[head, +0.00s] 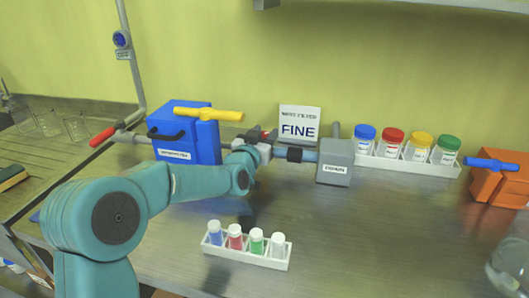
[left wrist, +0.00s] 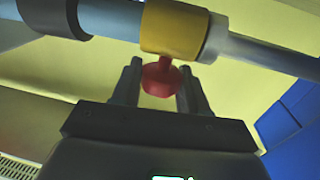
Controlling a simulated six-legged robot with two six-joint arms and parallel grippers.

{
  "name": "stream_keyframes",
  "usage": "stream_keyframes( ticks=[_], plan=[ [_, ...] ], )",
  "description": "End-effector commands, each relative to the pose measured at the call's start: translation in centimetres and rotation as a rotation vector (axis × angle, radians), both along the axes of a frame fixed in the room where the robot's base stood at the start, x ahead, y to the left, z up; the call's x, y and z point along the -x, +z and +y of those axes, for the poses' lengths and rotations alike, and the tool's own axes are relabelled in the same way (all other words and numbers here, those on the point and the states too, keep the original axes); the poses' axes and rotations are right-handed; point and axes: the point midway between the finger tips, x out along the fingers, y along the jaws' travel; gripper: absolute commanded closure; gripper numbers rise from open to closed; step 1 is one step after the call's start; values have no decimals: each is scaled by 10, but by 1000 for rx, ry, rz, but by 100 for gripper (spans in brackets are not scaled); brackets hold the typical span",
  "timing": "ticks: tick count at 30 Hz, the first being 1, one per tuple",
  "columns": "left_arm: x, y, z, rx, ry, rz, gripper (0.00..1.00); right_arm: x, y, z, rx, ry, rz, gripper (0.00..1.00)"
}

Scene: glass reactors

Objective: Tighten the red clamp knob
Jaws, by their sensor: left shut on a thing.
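The red clamp knob (left wrist: 162,80) is between the two fingers of my left gripper (left wrist: 160,75) in the left wrist view, and the gripper is shut on it. The knob's stem enters a yellow clamp collar (left wrist: 172,28) around a grey-blue pipe (left wrist: 265,55). In the head view my left gripper (head: 264,152) is at the pipe between the blue box (head: 190,140) and the grey box (head: 337,160). The knob is mostly hidden there behind the gripper. My right gripper is not in view.
A white rack (head: 248,254) with several small capped vials stands in front of my left arm. Several colour-lidded jars stand in a white tray (head: 385,163) at the back. An orange box (head: 497,184) is at the right. A "FINE" sign (head: 299,124) stands behind the pipe.

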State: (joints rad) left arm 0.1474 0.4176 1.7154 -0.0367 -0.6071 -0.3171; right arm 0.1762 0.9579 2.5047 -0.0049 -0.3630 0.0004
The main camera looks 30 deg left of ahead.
Motion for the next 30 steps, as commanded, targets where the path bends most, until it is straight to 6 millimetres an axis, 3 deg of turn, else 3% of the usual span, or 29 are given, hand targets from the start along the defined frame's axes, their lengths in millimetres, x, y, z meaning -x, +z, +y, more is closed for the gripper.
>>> stream_keyframes(
  ticks=[1, 5, 21, 30],
  plan=[
    [0, -5, 3, -3, -30, -6, 87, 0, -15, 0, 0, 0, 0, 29],
    [0, 0, 3, -3, -119, -3, 87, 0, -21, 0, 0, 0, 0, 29],
    [-1, 7, 1, 3, -369, -4, 87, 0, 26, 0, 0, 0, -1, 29],
    [-1, 6, 0, 1, -404, -10, 87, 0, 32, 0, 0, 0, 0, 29]
  ],
)
